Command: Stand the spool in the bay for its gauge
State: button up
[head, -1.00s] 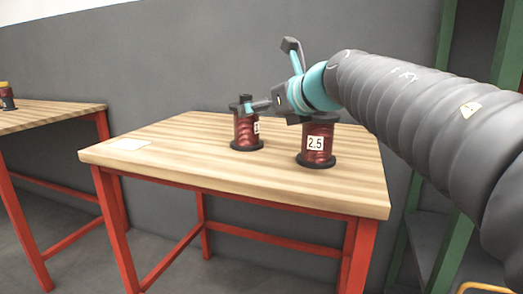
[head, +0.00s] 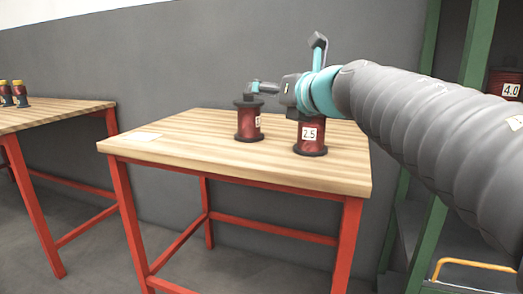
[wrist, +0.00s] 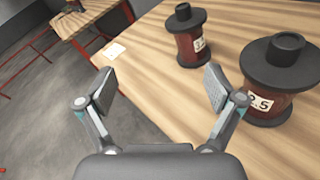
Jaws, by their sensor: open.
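A dark red spool with black flanges and a "2.5" label (head: 309,134) stands upright on the wooden table; it also shows in the wrist view (wrist: 270,105). A second similar spool (head: 249,122) stands to its left, its label partly turned away and unreadable; the wrist view shows it too (wrist: 190,42).
A green-framed rack (head: 425,150) stands at right, with a spool labelled "4.0" (head: 508,85) on it, partly cut off. A pale card (head: 145,137) lies on the table's left. Another table (head: 60,113) at far left holds small yellow-topped items (head: 20,93).

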jog(key=s+d+f+m+h+p, duration=0.1)
jog(key=s+d+f+m+h, duration=0.1)
jog(key=d+m, duration=0.3)
jog(key=s+d+f+m+h+p, duration=0.1)
jog(key=d+m+h, duration=0.4)
jog(key=m, duration=0.7)
jog(key=s+d+f+m+t+h+p, duration=0.1)
jog(key=s+d+f+m+h, duration=0.3)
jog(key=d+m, duration=0.3)
jog(key=shift+s+f+m+p, duration=0.1)
jog(key=shift+s+m+p, duration=0.25)
jog(key=shift+s+m, duration=0.55)
jog(key=s+a+f+m+g+y+p, duration=0.2)
jog(key=s+f+m+g, duration=0.7)
jog(key=s+f, duration=0.8)
notch_tip(320, 180, down, 4)
jog(key=a+m+y, duration=0.1)
jog(key=m, duration=0.2)
jog(key=shift+s+a+r+m, duration=0.25)
jog(key=shift+s+m, duration=0.05)
jog(key=shift+s, duration=0.05)
